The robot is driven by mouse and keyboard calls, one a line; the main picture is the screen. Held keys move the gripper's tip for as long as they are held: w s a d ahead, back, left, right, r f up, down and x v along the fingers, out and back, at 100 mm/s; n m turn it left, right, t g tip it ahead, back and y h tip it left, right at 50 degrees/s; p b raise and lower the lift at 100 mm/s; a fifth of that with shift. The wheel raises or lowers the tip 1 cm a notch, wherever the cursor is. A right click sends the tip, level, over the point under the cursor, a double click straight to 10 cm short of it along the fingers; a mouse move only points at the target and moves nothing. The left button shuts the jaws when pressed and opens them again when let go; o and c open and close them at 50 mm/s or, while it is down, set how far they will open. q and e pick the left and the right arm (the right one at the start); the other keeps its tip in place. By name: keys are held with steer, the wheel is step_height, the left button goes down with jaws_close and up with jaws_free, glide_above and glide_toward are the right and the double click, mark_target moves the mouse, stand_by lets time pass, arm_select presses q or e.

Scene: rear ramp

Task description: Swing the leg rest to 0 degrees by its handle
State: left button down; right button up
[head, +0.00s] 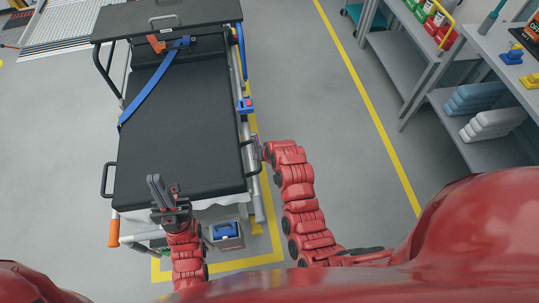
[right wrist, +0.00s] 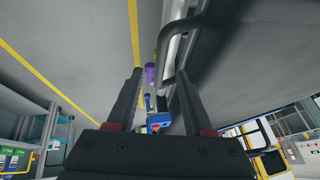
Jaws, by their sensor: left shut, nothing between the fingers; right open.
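The stretcher's black padded surface (head: 178,130) runs away from me, and its near part is the leg section (head: 180,172). It looks close to flat, but I cannot read its exact angle. A black loop handle (head: 104,180) sticks out on its left side. Another loop handle (right wrist: 168,62) is on the right side, beside my right gripper's fingers in the right wrist view. My right gripper (right wrist: 159,80) is open, with nothing visibly clamped; a purple piece (right wrist: 151,73) shows between its fingers, farther off. My left gripper (head: 167,190) is shut and empty over the near end of the pad.
A blue strap with an orange buckle (head: 157,43) crosses the far pad. A black board (head: 165,17) spans the far end. A blue and red box (head: 245,105) sits on the right rail. Shelves (head: 432,70) stand right. Floor between them is clear.

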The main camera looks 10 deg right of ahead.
steer(key=b+v, duration=0.1)
steer(key=v, duration=0.7)
steer(key=shift+s+r+b, duration=0.2)
steer(key=shift+r+b, duration=0.1)
steer(key=shift+b, duration=0.1)
steer(key=shift+w+d, duration=0.1)
steer(key=shift+d, duration=0.05)
